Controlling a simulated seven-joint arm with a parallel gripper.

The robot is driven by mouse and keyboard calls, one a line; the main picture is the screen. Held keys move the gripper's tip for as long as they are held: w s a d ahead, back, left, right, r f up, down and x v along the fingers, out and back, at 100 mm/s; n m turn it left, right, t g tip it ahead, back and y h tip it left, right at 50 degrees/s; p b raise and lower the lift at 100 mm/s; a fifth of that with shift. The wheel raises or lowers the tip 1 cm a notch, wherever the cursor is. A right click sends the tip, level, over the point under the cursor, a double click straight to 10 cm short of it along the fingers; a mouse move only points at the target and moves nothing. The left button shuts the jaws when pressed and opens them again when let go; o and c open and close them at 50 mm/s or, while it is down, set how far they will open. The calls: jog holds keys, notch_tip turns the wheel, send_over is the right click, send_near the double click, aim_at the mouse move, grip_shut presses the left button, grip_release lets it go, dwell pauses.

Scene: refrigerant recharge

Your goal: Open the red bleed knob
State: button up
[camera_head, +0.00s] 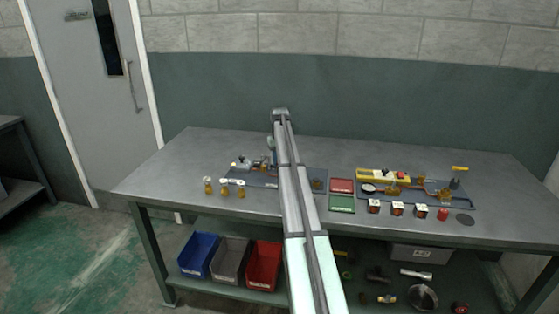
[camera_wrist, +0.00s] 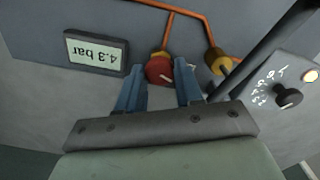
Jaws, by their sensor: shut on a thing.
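In the wrist view the red bleed knob (camera_wrist: 159,70) sits on an orange copper pipe, with a small white mark on its face. My gripper (camera_wrist: 160,80) has its two blue fingers on either side of the knob and is shut on it. The exact contact at the fingertips is hard to make out. In the head view my arm crosses the middle of the bench and hides much of the left rig (camera_head: 262,180), and the knob cannot be made out there.
A display (camera_wrist: 97,52) reads 4.3 bar, upside down in the wrist view. A brass fitting (camera_wrist: 220,63) and a black dial (camera_wrist: 288,97) lie close to the right finger. Red (camera_head: 342,186) and green (camera_head: 342,204) trays and a right rig (camera_head: 430,201) stand right of my arm.

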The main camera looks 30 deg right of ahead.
jog(key=shift+n, duration=2)
jog(key=o, duration=1)
jog(key=shift+o, duration=0.2)
jog(key=shift+r, duration=0.15)
notch_tip(320, 180, up, 14)
jog(key=shift+f, duration=0.2)
